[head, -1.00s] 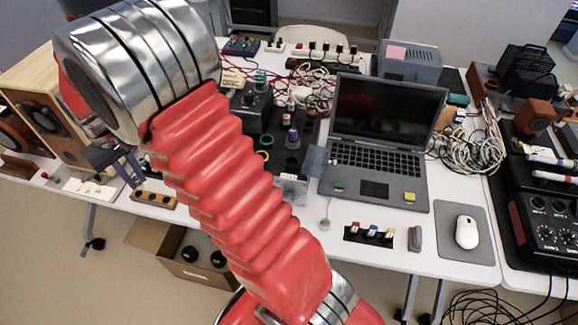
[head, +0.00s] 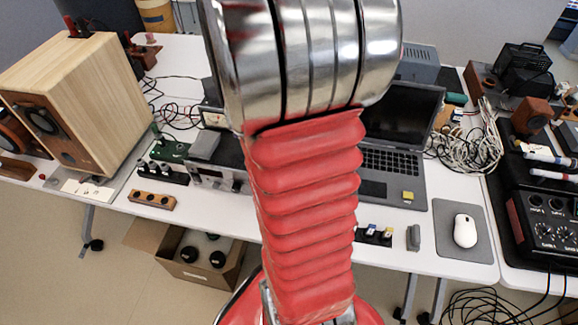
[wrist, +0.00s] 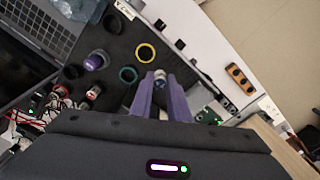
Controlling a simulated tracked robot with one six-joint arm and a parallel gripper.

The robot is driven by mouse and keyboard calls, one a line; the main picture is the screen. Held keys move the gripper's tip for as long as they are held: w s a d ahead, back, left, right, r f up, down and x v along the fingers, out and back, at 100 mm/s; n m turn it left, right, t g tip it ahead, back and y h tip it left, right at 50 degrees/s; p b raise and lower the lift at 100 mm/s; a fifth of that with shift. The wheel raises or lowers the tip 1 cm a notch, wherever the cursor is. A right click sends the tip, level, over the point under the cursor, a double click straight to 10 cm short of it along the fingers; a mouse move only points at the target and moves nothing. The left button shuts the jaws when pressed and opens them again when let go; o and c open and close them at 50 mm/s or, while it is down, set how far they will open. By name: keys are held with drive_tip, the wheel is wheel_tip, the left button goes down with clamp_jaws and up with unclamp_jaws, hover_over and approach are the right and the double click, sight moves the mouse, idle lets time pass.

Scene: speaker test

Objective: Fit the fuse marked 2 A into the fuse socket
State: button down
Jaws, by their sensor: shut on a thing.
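In the wrist view my gripper (wrist: 160,80) has two purple fingers shut on a small piece with a pale metal end (wrist: 160,86). It looks like a fuse; no marking on it is readable. The piece is held over the dark mat's edge area. In the head view my arm hides the gripper. A black holder (head: 364,240) at the table's front edge holds fuses, of which a blue one (head: 371,231) and a yellow one (head: 387,234) show; its left end is behind my arm. I cannot pick out the fuse socket with certainty.
The wrist view shows a yellow ring (wrist: 145,52), a green ring (wrist: 128,74) and a purple-topped part (wrist: 94,61) on the black mat. A wooden speaker (head: 75,100) stands at the left. The laptop (head: 400,195) and mouse (head: 466,230) are to the right.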

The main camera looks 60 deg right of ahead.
drive_tip(key=s+d+r+m, duration=0.1)
drive_tip(key=s+d, duration=0.1)
drive_tip(key=s, duration=0.4)
drive_tip(key=s+d+r+m, duration=0.1)
drive_tip(key=s+d+m, duration=0.1)
drive_tip(key=s, duration=0.3)
drive_tip(key=shift+s+d+r, duration=0.4)
drive_tip(key=shift+d, duration=0.2)
drive_tip(key=shift+f, duration=3.15)
drive_tip(key=shift+f, duration=1.85)
drive_tip(key=shift+f, duration=0.3)
drive_tip(key=c, duration=2)
unclamp_jaws()
